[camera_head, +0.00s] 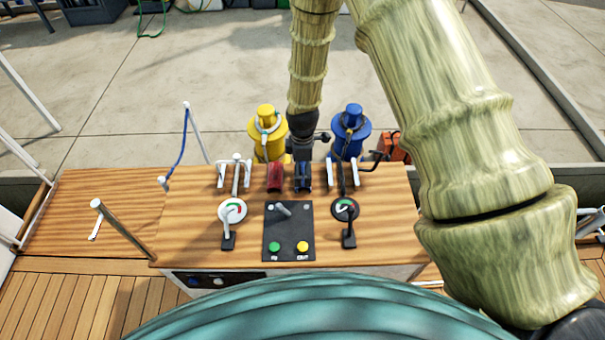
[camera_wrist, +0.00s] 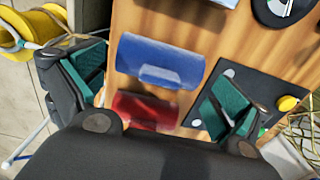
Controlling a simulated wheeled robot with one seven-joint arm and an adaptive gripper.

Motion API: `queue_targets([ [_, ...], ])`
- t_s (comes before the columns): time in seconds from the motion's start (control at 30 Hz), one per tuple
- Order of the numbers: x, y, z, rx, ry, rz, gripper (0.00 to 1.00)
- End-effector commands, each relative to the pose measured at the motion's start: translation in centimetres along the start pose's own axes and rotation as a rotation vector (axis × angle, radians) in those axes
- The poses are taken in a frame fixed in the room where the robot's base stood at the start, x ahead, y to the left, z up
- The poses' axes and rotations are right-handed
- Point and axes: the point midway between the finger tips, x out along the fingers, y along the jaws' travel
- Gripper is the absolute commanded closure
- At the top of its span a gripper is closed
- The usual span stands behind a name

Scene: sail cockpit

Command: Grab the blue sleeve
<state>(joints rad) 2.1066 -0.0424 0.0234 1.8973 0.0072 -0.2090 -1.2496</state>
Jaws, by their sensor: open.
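The blue sleeve (camera_wrist: 160,58) lies on the wooden console top, beside the red sleeve (camera_wrist: 145,110). In the wrist view it shows between the spread fingers of my gripper (camera_wrist: 163,75), toward their tips, and it looks unheld. In the head view my gripper (camera_head: 302,152) hangs over the back of the console, right above the blue sleeve (camera_head: 304,178), and hides much of it. The red sleeve (camera_head: 274,177) is just to its left. My gripper is open and empty. I cannot tell the exact height gap to the sleeve.
A yellow winch (camera_head: 267,130) and a blue winch (camera_head: 350,130) rise behind. A black panel (camera_head: 288,232) with buttons lies in front. Bare wood shows at the left.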

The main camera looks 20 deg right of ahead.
Motion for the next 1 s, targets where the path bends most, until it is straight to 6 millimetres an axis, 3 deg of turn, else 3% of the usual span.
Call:
queue_targets([
  [0.2,1.7,0.0,0.0,-0.001,-0.001,-0.001,0.0],
  [0.5,2.0,0.0,0.0,0.0,0.0,0.0,0.0],
  [0.57,2.0,0.0,0.0,0.0,0.0,0.0,0.07],
  [0.73,2.0,0.0,0.0,0.0,0.0,0.0,0.38],
  [1.0,1.9,0.0,0.0,0.0,0.0,0.0,0.39],
])
